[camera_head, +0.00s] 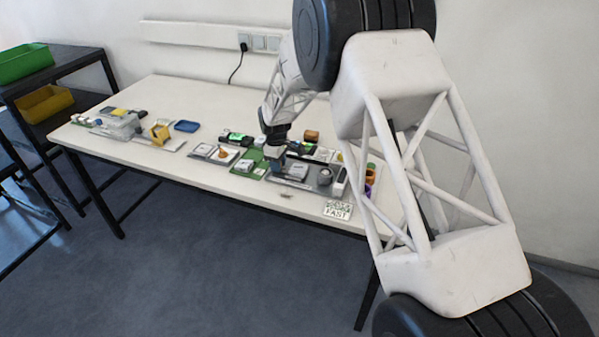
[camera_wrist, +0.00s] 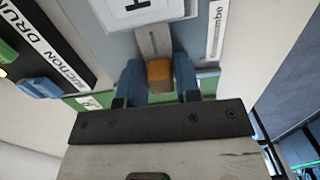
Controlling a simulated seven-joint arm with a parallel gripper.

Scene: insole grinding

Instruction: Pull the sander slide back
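In the wrist view, an orange-brown block (camera_wrist: 159,72) sits at the near end of a grey slide strip (camera_wrist: 154,40) on a grey plate. My gripper (camera_wrist: 160,66) has its two blue fingers on either side of this block. The block nearly fills the gap, and I cannot tell whether the fingers press on it. A white block with a black letter (camera_wrist: 138,8) stands beyond the strip. In the head view, my gripper (camera_head: 276,162) is low over the grey station plate (camera_head: 300,184) and hides the slide there.
A black panel lettered "…CTION DRUM" (camera_wrist: 50,50) with green and blue parts lies left in the wrist view. The table (camera_head: 180,172) holds several small stations. A white "FAST" card (camera_head: 338,210) lies near its front edge. The table's front middle is mostly clear.

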